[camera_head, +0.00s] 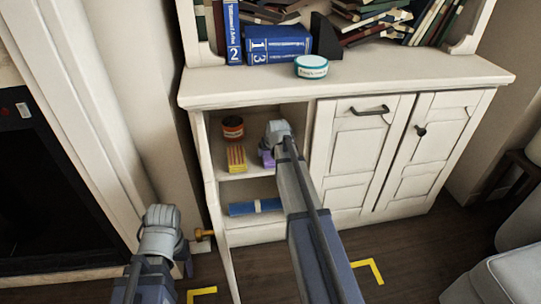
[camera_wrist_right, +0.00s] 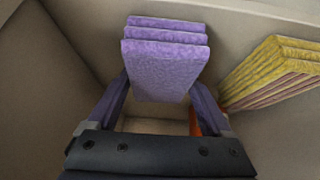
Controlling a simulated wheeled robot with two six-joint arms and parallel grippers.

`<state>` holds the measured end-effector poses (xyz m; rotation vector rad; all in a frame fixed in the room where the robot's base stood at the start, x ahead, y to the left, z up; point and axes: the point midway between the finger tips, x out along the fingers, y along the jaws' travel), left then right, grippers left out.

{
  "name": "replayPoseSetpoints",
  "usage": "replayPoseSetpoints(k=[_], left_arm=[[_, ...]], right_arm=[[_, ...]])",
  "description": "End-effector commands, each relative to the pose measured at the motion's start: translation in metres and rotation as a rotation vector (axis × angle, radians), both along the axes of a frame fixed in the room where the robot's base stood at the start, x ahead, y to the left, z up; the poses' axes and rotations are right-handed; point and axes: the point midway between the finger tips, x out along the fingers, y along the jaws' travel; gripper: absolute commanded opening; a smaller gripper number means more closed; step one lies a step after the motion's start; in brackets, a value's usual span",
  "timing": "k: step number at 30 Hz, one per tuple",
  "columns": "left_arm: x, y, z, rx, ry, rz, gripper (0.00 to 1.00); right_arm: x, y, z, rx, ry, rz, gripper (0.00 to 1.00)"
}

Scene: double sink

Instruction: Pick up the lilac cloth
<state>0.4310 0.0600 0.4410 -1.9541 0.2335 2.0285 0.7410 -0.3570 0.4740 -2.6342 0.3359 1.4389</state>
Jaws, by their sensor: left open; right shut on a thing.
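The lilac cloth (camera_wrist_right: 160,68) is a folded, layered stack. It stands between the two fingers of my right gripper (camera_wrist_right: 157,85) in the right wrist view, and the gripper is shut on it. In the head view my right arm reaches into the open left compartment of the white cabinet (camera_head: 345,85). Only a small part of the lilac cloth shows there (camera_head: 267,158), beside my wrist; the fingers are hidden. I cannot tell whether the cloth touches the shelf. My left gripper (camera_head: 165,228) is open and empty, low in front of the cabinet's left side.
A yellow folded cloth (camera_head: 237,158) and a dark-and-orange tin (camera_head: 233,127) are on the same shelf, left of my right gripper. A blue item (camera_head: 255,206) lies on the shelf below. The cabinet door (camera_head: 212,190) stands open at the left. A teal tin (camera_head: 311,66) stands on top.

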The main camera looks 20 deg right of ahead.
Motion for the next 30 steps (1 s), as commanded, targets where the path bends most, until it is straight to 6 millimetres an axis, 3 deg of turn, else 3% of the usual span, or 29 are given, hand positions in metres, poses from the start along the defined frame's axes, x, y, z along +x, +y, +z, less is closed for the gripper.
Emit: replayPoseSetpoints(k=[3, 14, 25, 30], left_arm=[[0.0, 0.0, 0.0, 0.0, 0.0, 0.0, 0.7], [0.0, 0.0, 0.005, 0.0, 0.0, -0.001, 0.7], [0.0, 0.0, 0.042, 0.0, 0.001, -0.008, 0.7], [0.0, 0.0, 0.035, 0.0, 0.001, -0.009, 0.7]], right_arm=[[0.0, 0.0, 0.0, 0.0, 0.0, 0.0, 0.31], [0.0, 0.0, 0.005, 0.0, 0.0, 0.0, 0.31], [0.0, 0.0, 0.042, 0.0, 0.0, 0.0, 0.31], [-0.041, 0.011, 0.035, 0.0, 0.0, 0.0, 0.31]])
